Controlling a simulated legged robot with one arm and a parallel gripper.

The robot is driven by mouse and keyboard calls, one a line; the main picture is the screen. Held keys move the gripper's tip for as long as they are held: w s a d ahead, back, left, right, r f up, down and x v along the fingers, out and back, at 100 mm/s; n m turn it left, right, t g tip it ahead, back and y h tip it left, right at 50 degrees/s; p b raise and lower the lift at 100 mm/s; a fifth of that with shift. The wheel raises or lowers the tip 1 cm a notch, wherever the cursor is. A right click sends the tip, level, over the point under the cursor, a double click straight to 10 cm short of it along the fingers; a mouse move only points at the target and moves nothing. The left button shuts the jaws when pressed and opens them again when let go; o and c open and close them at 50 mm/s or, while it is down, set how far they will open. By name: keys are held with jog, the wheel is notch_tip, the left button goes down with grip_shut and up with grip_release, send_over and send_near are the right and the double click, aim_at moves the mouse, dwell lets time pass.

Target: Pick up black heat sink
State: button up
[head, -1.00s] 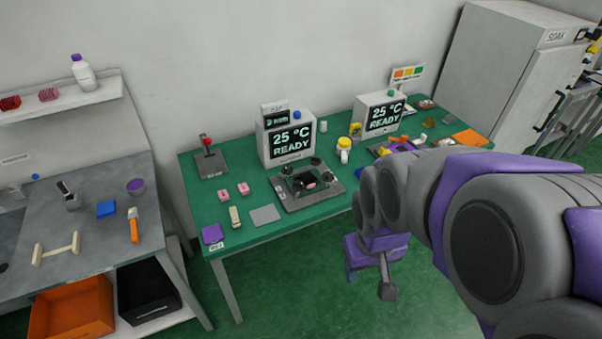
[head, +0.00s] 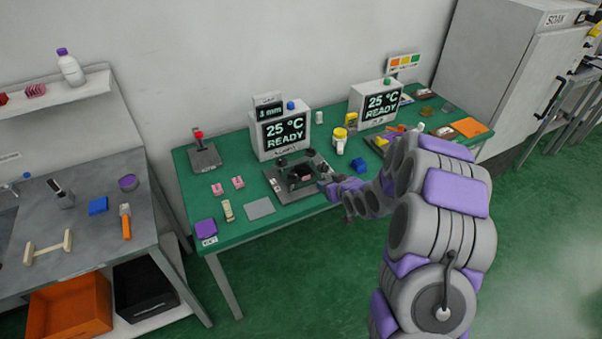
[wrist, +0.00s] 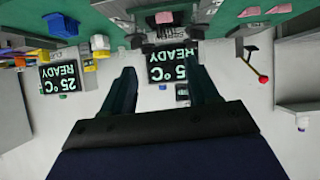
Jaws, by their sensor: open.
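A small black finned part, apparently the black heat sink (head: 300,174), sits in the dark clamp fixture (head: 277,187) on the green table. It also shows at the top of the wrist view (wrist: 166,32), upside down and small. My gripper (head: 326,184) is at the table's front edge, just right of the fixture in the head view. In the wrist view my gripper (wrist: 161,78) has its two fingers spread with nothing between them, and the heat sink lies beyond the fingertips. The fixture's clamps partly hide the heat sink.
A monitor box (head: 283,130) reading 25 °C READY stands behind the fixture. A yellow-topped bottle (head: 339,140) and a blue block (head: 359,165) are to the right. A grey pad (head: 260,208), pink blocks (head: 238,182) and a red-knobbed lever (head: 201,150) are to the left.

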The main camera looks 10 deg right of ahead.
notch_tip(320, 180, down, 3)
jog(key=w+d+t+y, duration=0.1)
jog(key=w, duration=0.1)
jog(key=t+b, duration=0.1)
jog(key=b, duration=0.1)
send_near(303, 168)
jog(key=shift+y, duration=0.3)
jog(key=x, duration=0.4)
jog(key=shift+w+a+b, duration=0.1)
jog(key=shift+a+b, duration=0.1)
jog(key=shift+b, duration=0.15)
jog(key=shift+w+d+f, duration=0.1)
jog(key=shift+w+f, duration=0.25)
jog(key=shift+w, duration=0.15)
jog(key=x, duration=0.1)
jog(key=b+x, duration=0.1)
jog(key=x, duration=0.1)
jog(key=shift+w+d+f, duration=0.1)
jog(key=shift+w+d, duration=0.05)
jog(key=shift+w, duration=0.15)
jog(key=shift+w+a, duration=0.2)
jog(key=shift+a, duration=0.1)
